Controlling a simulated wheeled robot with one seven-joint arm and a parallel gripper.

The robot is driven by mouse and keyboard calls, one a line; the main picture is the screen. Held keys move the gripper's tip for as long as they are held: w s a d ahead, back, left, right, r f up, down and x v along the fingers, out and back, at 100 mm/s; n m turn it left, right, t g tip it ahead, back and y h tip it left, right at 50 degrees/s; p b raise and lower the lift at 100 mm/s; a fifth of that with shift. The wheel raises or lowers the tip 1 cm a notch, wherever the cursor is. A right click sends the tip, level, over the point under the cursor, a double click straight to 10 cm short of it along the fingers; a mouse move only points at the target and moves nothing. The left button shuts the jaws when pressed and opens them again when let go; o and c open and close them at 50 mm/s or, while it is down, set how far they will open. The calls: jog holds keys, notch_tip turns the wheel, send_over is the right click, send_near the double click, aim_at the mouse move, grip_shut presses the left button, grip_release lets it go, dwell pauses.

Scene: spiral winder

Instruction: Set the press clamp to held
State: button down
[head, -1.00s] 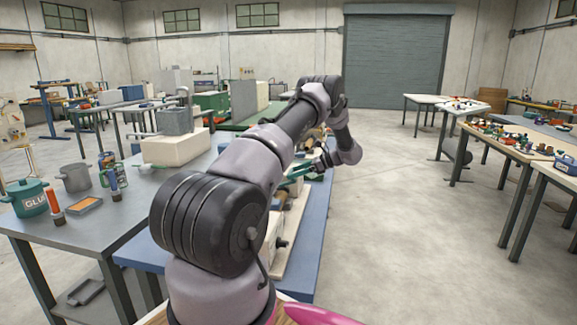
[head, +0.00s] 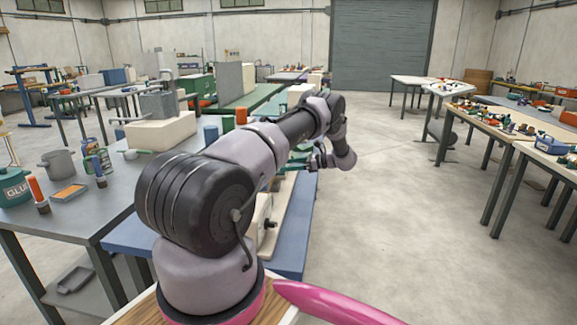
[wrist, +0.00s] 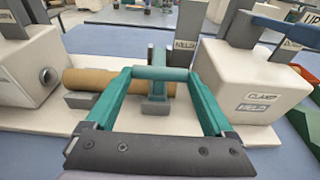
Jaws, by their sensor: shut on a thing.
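In the wrist view my gripper (wrist: 160,74) reaches over a cream base, its two teal fingers closed in on the ends of a short teal crossbar (wrist: 160,73). The crossbar tops a green upright (wrist: 158,91) across a brown roll (wrist: 115,82), and I take it for the press clamp's handle. A cream block (wrist: 250,85) to the right bears labels reading CLAMP and HELD. In the head view my gripper (head: 300,162) is small and partly hidden by my arm, over the blue bench (head: 128,236).
A cream block (wrist: 25,65) with a round dark end stands left of the roll. In the head view a grey table (head: 120,195) with a glue pot (head: 14,188) is left. Clear floor (head: 400,230) lies right.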

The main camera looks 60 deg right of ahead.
jog(key=shift+s+f, duration=0.15)
jog(key=shift+f, duration=0.15)
jog(key=shift+c, duration=0.7)
grip_release()
jog(key=shift+o, duration=0.7)
jog(key=shift+f, duration=0.1)
jog(key=v, duration=1)
jog(key=shift+s+d+r, duration=0.2)
jog(key=shift+s+r, duration=0.05)
jog(key=shift+s, duration=0.05)
